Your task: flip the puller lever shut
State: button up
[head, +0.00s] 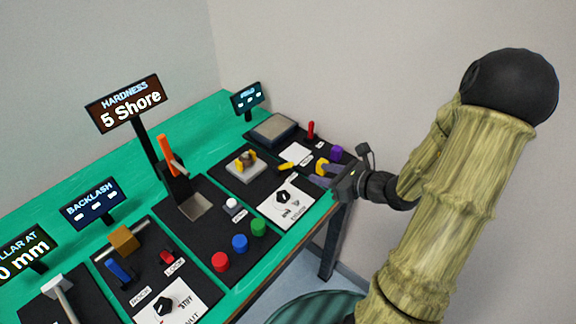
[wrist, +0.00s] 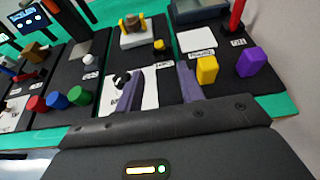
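A red lever (head: 310,130) stands upright on the far right black panel, and part of it shows at the top right of the wrist view (wrist: 237,14). Its label is too small to read, so I cannot tell for sure that it is the puller lever. A small yellow-tipped handle (head: 287,165) lies low on the neighbouring panel; it also shows in the wrist view (wrist: 160,46). My gripper (wrist: 157,76) is open and empty over the panels' front part, short of both. A yellow block (wrist: 207,70) is just right of its right finger.
A purple knob (wrist: 252,62) stands right of the yellow block. A grey tray (head: 273,129) and a bronze-and-yellow fixture (head: 246,164) sit farther back. Red, blue and green buttons (head: 240,242) and an orange upright handle (head: 168,150) are to the left.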

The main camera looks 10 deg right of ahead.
aim_at(288, 163)
jog(key=x, duration=1.3)
jog(key=shift+w+a+r, duration=0.1)
jog(key=shift+w+a, duration=0.05)
grip_shut()
